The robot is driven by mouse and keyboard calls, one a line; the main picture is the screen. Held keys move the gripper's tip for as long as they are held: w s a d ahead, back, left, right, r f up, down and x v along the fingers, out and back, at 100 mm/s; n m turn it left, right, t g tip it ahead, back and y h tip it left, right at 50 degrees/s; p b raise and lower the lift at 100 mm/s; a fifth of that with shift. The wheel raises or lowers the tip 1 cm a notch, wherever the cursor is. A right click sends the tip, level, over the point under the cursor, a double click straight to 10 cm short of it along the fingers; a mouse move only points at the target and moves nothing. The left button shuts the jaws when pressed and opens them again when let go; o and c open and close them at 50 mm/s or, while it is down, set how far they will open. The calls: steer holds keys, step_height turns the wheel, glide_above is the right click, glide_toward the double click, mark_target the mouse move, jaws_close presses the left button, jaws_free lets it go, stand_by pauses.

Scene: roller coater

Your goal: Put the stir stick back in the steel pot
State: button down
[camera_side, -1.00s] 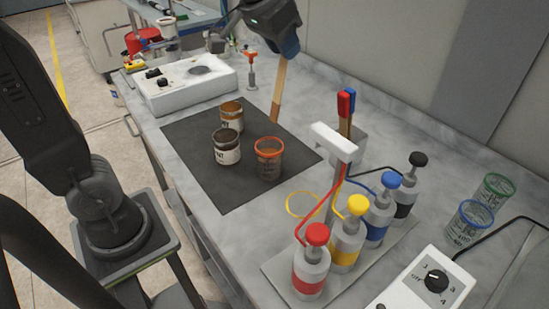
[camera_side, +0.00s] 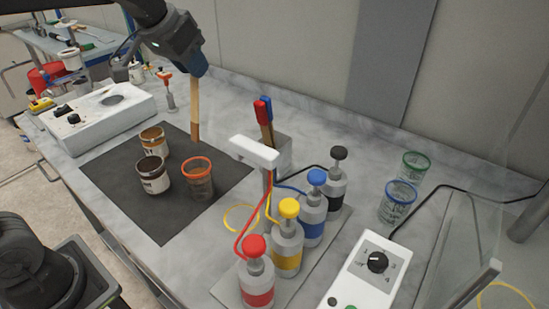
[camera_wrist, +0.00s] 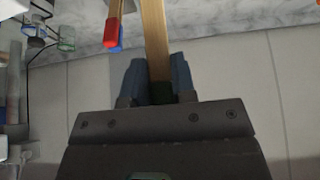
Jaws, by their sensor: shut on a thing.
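My gripper (camera_side: 190,76) is shut on the wooden stir stick (camera_side: 195,112), which hangs down nearly upright by the far edge of the dark mat. The wrist view also shows the stick (camera_wrist: 155,35) between the two fingers (camera_wrist: 158,88). The steel pot (camera_side: 284,148) is a grey square holder to the right of the stick, partly hidden behind the white pump head. A red-ended stick (camera_side: 260,112) and a blue-ended stick (camera_side: 267,108) stand in it. The held stick is apart from the pot.
Two brown-topped jars (camera_side: 153,175) and an orange-rimmed cup (camera_side: 198,180) stand on the dark mat (camera_side: 150,222). Several pump bottles (camera_side: 288,250) stand in front of the pot. Green- and blue-rimmed cups (camera_side: 398,202) are at the right. A white device (camera_side: 98,115) is at the left.

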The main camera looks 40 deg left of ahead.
steer(key=shift+r, duration=0.1)
steer(key=r, duration=0.4)
steer(key=w+r, duration=0.1)
steer(key=r, duration=0.6)
steer(key=shift+w+d+r, duration=0.2)
steer(key=shift+d+r, duration=0.05)
steer(key=shift+r, duration=0.15)
steer(key=w+d+t, duration=0.2)
steer(key=w+d, duration=0.7)
steer(key=w, duration=0.4)
step_height(320, 180, down, 11)
steer(key=shift+s+a, duration=0.15)
steer(key=shift+a, duration=0.05)
steer(key=shift+f, duration=0.15)
step_height(320, 180, down, 10)
steer(key=shift+f, duration=0.1)
stand_by(0.5)
